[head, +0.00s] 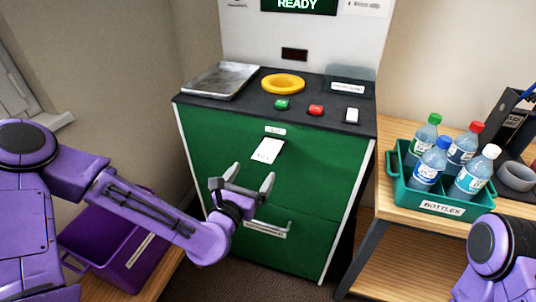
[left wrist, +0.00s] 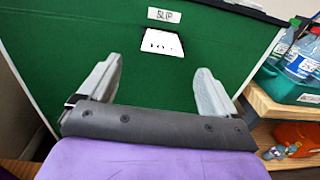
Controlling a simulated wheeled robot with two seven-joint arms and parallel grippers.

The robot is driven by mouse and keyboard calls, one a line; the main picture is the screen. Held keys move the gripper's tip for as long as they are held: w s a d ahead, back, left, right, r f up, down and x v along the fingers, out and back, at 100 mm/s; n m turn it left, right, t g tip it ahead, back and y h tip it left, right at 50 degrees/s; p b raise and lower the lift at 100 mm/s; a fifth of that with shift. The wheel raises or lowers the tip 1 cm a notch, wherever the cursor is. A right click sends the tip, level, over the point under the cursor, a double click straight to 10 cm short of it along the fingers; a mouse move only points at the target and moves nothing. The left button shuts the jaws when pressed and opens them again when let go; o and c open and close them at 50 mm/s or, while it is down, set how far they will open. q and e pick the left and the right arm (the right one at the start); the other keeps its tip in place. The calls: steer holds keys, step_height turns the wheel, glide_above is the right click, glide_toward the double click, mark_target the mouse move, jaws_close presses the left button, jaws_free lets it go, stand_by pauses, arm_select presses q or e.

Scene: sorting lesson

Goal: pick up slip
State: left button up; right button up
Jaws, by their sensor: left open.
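The white slip (head: 267,150) sticks out of a slot on the front of the green machine (head: 225,150), below a small white label. It also shows in the left wrist view (left wrist: 160,43), under a label that reads SLIP (left wrist: 164,15). My left gripper (head: 248,180) is open and empty, in front of the machine and a little below the slip. In the left wrist view its two fingers (left wrist: 156,85) stand apart, with the slip beyond their tips. My right gripper is out of view; only part of my right arm shows at the lower right.
A teal crate of bottles (head: 443,208) stands on a wooden table (head: 395,130) to the right. A metal tray (head: 222,79), a yellow ring (head: 283,83) and several buttons are on the machine top. A purple bin (head: 140,262) is at lower left.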

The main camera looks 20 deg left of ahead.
mark_target(268, 150)
arm_select(q)
steer(key=w, duration=0.1)
steer(key=w+p, duration=0.1)
steer(key=w, duration=0.1)
steer(key=w+p, duration=0.1)
steer(key=w, duration=0.1)
steer(key=shift+w+d+r, duration=0.2)
steer(key=shift+d+r, duration=0.1)
steer(key=shift+d, duration=0.1)
steer(key=c, duration=0.9)
